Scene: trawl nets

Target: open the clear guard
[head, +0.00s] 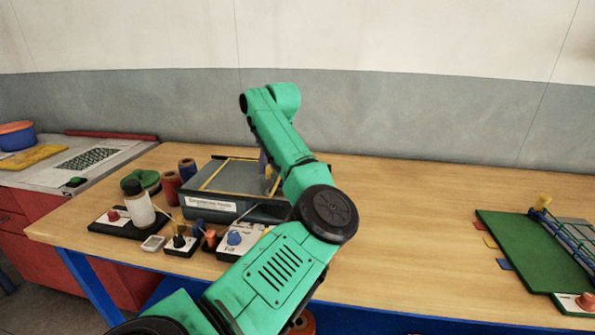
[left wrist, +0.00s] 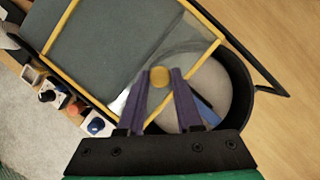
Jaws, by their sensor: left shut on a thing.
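The clear guard (head: 214,174) is a see-through panel in a yellow frame on top of a dark grey box (head: 190,200) with a white label, left of the middle in the head view. The guard (left wrist: 207,22) also fills the upper left of the left wrist view, with a round yellow knob (left wrist: 160,78) near its lower edge. My left gripper (head: 264,165) has purple fingers and is shut on this knob; the fingers flank it in the left wrist view. My arm hides the box's right side in the head view. I cannot tell whether the guard is raised. My right gripper is not in view.
A round dark-rimmed bowl (left wrist: 246,86) lies partly under the guard. Small switch boxes (head: 181,245), a white bottle (head: 139,204) and dark spools (head: 187,168) crowd the left. A green board (head: 520,255) lies far right. The wooden table (head: 420,220) between is clear.

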